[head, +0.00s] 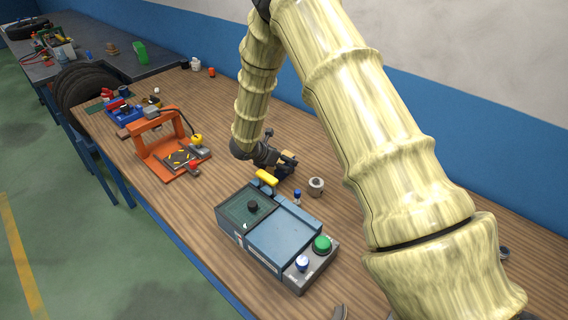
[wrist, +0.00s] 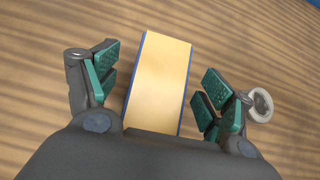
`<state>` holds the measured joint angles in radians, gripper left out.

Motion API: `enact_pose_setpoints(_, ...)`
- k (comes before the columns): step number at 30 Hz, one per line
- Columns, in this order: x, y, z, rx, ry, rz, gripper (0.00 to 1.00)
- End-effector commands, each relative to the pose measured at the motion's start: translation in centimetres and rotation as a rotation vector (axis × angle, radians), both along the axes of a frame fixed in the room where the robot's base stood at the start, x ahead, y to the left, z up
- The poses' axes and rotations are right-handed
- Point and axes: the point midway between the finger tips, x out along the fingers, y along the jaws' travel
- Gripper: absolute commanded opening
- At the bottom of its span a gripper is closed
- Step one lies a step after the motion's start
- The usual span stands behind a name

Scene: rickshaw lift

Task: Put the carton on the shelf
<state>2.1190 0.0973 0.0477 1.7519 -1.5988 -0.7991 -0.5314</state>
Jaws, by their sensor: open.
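The carton (wrist: 160,60) is a tan box with blue side edges. In the wrist view it lies between my open fingers, with a gap on each side. Its near end is hidden by my gripper's body. My gripper (wrist: 160,82) is open, with green pads on its fingers. I cannot make out a shelf in either view.
A metal cup (head: 316,187) stands close to my gripper; it also shows in the wrist view (wrist: 260,104). A control box (head: 283,242) with a yellow handle and buttons sits in front. An orange frame (head: 167,146) stands left. Bare table (head: 225,115) lies behind.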

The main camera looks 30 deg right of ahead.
Motion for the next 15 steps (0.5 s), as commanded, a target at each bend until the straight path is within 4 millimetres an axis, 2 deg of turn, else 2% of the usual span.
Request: enact_pose_setpoints(15, -1.7, 5.1, 5.2, -0.001, -0.001, 0.001, 0.82)
